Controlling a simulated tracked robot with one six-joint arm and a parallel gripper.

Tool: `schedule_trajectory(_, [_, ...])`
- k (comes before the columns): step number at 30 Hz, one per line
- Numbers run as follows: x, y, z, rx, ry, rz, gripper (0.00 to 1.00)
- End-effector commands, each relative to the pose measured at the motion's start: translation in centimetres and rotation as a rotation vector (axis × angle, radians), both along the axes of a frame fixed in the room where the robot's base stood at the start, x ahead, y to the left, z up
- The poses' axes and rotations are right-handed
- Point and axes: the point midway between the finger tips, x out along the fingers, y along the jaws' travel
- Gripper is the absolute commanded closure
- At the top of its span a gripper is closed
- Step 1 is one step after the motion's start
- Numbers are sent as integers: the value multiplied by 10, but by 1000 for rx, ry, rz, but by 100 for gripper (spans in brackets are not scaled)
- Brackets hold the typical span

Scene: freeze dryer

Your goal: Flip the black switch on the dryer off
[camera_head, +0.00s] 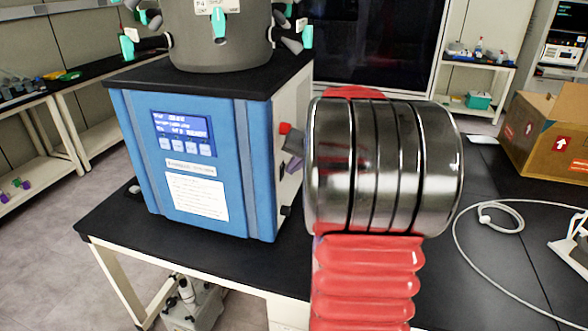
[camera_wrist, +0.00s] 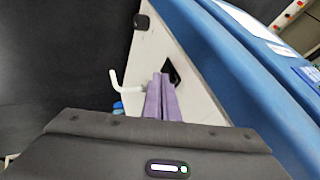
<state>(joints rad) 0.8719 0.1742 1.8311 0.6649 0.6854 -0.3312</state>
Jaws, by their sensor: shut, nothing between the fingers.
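The blue freeze dryer (camera_head: 235,130) stands on the black bench, its white side panel (camera_wrist: 185,55) facing my arm. In the wrist view my gripper's purple fingers (camera_wrist: 163,76) are together, with nothing between them. Their tips overlap a black diamond-shaped part (camera_wrist: 173,70) on the panel; I cannot tell whether they touch it. A second black, rounded part (camera_wrist: 142,21) sits near the panel's edge. I cannot tell for certain which part is the switch, or its position. In the head view my gripper (camera_head: 292,163) is beside the panel, partly hidden by my arm.
A white hooked tube (camera_wrist: 122,84) sticks out near the fingers, with a small blue part (camera_wrist: 118,107) by it. A cardboard box (camera_head: 548,135) and a pale cable (camera_head: 500,228) are on the bench at the right.

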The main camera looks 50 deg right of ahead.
Motion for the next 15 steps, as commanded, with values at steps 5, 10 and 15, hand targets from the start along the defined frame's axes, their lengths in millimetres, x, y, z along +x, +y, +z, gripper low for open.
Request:
schedule_trajectory(5, [8,4,3,0,0,2,100])
schedule_trajectory(10, [6,3,2,1,0,0,100])
schedule_trajectory(15, [7,3,4,0,-1,0,100])
